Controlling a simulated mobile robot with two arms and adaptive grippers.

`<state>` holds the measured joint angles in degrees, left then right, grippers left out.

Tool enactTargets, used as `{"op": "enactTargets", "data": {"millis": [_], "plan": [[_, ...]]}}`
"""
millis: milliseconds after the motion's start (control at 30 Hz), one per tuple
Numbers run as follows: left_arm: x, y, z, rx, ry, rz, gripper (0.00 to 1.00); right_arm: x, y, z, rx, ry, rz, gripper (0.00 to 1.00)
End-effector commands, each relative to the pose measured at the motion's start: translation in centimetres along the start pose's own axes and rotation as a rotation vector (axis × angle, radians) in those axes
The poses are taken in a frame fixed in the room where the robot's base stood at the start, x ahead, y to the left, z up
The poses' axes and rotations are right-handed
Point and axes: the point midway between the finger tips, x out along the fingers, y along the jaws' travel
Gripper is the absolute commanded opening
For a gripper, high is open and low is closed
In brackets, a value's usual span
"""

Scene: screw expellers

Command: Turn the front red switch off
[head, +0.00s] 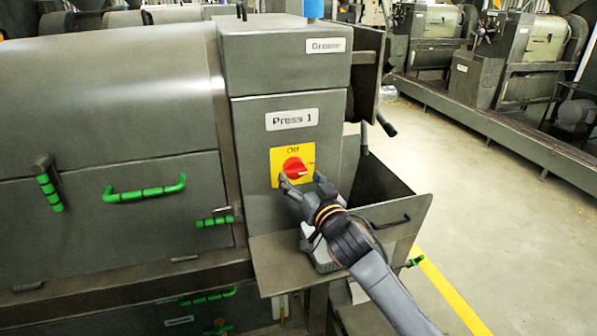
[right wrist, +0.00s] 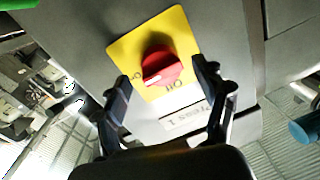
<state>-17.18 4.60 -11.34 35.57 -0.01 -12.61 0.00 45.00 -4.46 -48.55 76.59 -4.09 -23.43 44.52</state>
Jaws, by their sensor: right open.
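The red switch (head: 294,168) is a round rotary knob on a yellow plate (head: 278,156) on the grey front of the press, below the "Press 1" label (head: 292,119). "Off" is printed above the knob. A white mark on the knob points right, toward small lettering. My right gripper (head: 303,182) is just below and in front of the knob. In the right wrist view, the red switch (right wrist: 162,67) lies between and beyond the two open fingers (right wrist: 165,85), and neither finger visibly touches it. My left gripper is not in view.
Green handles (head: 144,191) are on the press's left side. A metal tray (head: 400,212) sticks out right of the switch box, and a dark lever (head: 386,124) juts out above it. Open floor (head: 480,190) lies to the right, with other machines (head: 520,60) behind.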

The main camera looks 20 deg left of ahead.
Motion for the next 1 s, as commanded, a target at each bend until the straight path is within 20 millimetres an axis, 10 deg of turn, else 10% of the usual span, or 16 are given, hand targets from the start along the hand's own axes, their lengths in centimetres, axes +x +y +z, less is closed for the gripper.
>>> {"op": "enactTargets", "data": {"millis": [567, 833, 1000], "plan": [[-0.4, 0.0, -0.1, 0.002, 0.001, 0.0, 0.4, 2.1, 0.0, 0.0, 0.0, 0.0, 0.0, 0.71], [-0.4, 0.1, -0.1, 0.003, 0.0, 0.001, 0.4, 2.1, 0.0, 0.0, 0.0, 0.0, 0.0, 0.19], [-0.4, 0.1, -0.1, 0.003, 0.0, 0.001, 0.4, 2.1, 0.1, 0.0, -0.004, 0.0, 0.001, 0.19]]}}
